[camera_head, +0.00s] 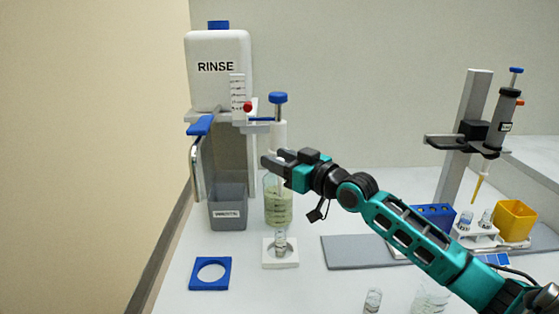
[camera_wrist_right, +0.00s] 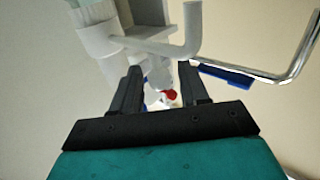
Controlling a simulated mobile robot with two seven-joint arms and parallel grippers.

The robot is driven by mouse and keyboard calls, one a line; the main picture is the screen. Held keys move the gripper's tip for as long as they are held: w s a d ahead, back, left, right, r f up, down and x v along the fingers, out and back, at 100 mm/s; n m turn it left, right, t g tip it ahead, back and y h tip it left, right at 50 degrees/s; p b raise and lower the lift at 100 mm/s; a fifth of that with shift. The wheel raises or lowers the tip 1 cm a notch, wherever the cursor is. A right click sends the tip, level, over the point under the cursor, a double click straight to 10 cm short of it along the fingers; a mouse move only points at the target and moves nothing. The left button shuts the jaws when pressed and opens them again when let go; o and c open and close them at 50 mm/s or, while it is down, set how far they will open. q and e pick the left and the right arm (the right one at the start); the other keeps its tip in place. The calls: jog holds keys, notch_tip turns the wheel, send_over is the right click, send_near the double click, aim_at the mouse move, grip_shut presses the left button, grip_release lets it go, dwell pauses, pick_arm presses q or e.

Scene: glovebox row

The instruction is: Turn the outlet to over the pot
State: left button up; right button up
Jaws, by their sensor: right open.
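A bottle (camera_head: 277,208) with pale green liquid stands at centre, topped by a white dispenser (camera_head: 279,134) with a blue knob (camera_head: 278,98). In the right wrist view a pale bent outlet tube (camera_wrist_right: 160,48) crosses just beyond the fingertips; in the head view it is not clear, partly hidden by my gripper. A small clear pot (camera_head: 281,239) stands in a white square holder (camera_head: 268,260) in front of the bottle. My right gripper (camera_head: 268,159) is open at the dispenser, above the bottle; it also shows in the wrist view (camera_wrist_right: 158,80). My left gripper is out of view.
A RINSE tank (camera_head: 215,78) stands behind left, with a chrome bent pipe (camera_head: 196,170) and grey bin (camera_head: 229,210). A blue frame (camera_head: 196,278) lies in front. A pipette stand (camera_head: 466,138) and yellow box (camera_head: 516,220) are at right. Glassware stands near the front edge.

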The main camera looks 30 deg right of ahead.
jog(key=shift+c, duration=0.2)
jog(key=c, duration=0.7)
grip_shut()
jog(key=shift+r, duration=0.15)
